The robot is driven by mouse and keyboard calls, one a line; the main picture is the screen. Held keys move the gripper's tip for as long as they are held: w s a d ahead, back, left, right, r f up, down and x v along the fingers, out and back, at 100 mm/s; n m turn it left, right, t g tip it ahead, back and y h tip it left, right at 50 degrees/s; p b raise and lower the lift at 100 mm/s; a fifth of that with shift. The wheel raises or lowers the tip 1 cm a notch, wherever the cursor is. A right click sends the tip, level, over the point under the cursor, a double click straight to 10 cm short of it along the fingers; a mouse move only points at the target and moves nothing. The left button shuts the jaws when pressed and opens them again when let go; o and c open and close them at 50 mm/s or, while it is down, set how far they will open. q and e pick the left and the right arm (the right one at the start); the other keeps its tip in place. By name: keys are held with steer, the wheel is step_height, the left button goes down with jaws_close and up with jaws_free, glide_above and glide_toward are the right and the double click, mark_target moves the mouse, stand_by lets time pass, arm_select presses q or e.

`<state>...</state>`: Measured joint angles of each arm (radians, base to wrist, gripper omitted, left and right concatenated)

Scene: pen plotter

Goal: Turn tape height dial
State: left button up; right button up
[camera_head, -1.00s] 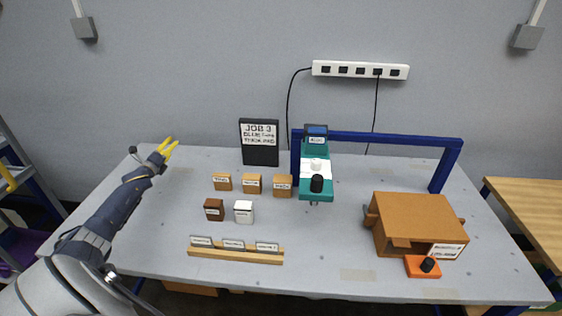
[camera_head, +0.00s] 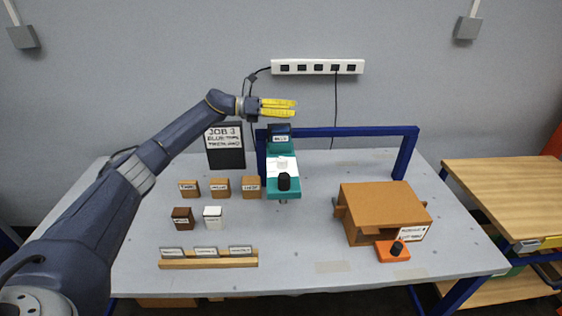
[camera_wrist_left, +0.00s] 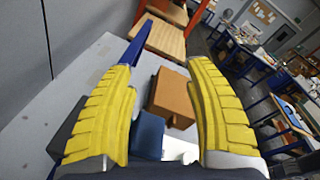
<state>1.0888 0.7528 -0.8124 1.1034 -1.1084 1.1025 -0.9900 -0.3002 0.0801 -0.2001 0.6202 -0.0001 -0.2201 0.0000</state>
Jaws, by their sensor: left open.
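A teal plotter head (camera_head: 284,190) hangs on the blue gantry near the table's middle. It has a black knob (camera_head: 284,182), a white knob and a small dark display (camera_head: 279,133) on top. A second black knob (camera_head: 397,248) stands on an orange base (camera_head: 386,257) in front of the brown box. I cannot tell which knob is the tape height dial. My left gripper (camera_head: 296,107) is open and empty, above and behind the plotter head's display. In the left wrist view its yellow fingers (camera_wrist_left: 163,75) are spread, with a dark blue block (camera_wrist_left: 148,136) between them.
The blue gantry rail (camera_head: 350,132) spans the back. A brown box (camera_head: 375,200) stands at the right. Small labelled blocks (camera_head: 220,187), a wooden label rack (camera_head: 208,264) and a black job sign (camera_head: 225,158) are at the left. A power strip (camera_head: 318,67) is on the wall.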

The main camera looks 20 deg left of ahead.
arm_select(q)
steer(key=s+d+r+m+g+y, duration=0.2)
steer(key=s+d+r+m+g, duration=0.15)
steer(key=d, duration=0.45)
steer(key=m+g+y, duration=0.3)
steer(key=g+y, duration=0.2)
steer(key=y, duration=0.7)
glide_toward(281, 159)
steer(key=shift+t, duration=0.25)
steer(key=f, duration=1)
steer(key=shift+s+d+f, duration=0.15)
steer(key=shift+d+f, duration=0.05)
steer(key=shift+f, duration=0.15)
steer(key=shift+c, duration=0.3)
jaws_close()
